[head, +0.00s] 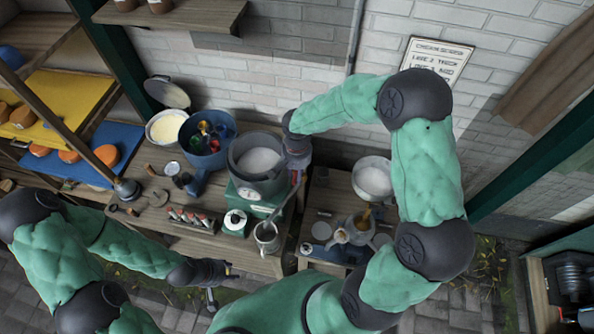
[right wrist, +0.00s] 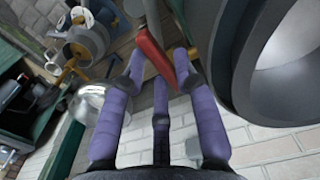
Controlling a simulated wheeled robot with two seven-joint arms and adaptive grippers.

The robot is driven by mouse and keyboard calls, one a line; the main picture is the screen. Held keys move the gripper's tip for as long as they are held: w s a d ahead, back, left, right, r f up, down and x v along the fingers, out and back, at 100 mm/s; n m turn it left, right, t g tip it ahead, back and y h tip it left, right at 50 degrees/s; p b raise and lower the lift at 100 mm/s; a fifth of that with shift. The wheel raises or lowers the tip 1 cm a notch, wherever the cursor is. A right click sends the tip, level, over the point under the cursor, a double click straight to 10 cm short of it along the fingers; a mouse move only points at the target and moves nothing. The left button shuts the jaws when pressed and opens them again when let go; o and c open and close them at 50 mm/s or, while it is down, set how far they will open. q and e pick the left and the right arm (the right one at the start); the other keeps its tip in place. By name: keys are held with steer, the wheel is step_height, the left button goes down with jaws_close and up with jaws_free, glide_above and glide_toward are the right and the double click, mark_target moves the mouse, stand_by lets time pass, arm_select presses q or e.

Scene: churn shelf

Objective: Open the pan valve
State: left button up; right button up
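A grey round pan (head: 257,157) with white contents sits on the green scale-like stand (head: 251,196). The pan's large grey rim (right wrist: 232,60) fills the right side of the right wrist view. A red lever (right wrist: 153,52), apparently the valve handle, is beside the pan. My right gripper (head: 296,172) is at the pan's right side. In the right wrist view its purple fingers (right wrist: 160,72) are spread, with the lever between them; whether they touch it is unclear. My left gripper (head: 224,280) is apart from the pan, low at the bench's front edge, fingers spread and empty.
A metal cup (head: 267,237) stands below the pan. A blue pot (head: 208,140) and a cream-filled bowl (head: 167,127) stand left of it. A white-filled bowl (head: 373,177) and a grey machine (head: 353,232) are to the right. A brick wall is behind.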

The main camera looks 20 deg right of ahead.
jaws_close()
steer(key=shift+n, duration=0.3)
steer(key=n, duration=0.1)
steer(key=d+n+b, duration=0.1)
steer(key=n, duration=0.1)
steer(key=shift+s, duration=0.15)
steer(key=d+n, duration=0.1)
steer(key=n, duration=0.3)
steer(key=w+d+n, duration=0.1)
steer(key=n, duration=0.4)
steer(key=d+n, duration=0.1)
steer(key=n, duration=0.4)
steer(key=shift+w+p, duration=0.25)
steer(key=shift+p, duration=0.1)
steer(key=shift+n, duration=0.3)
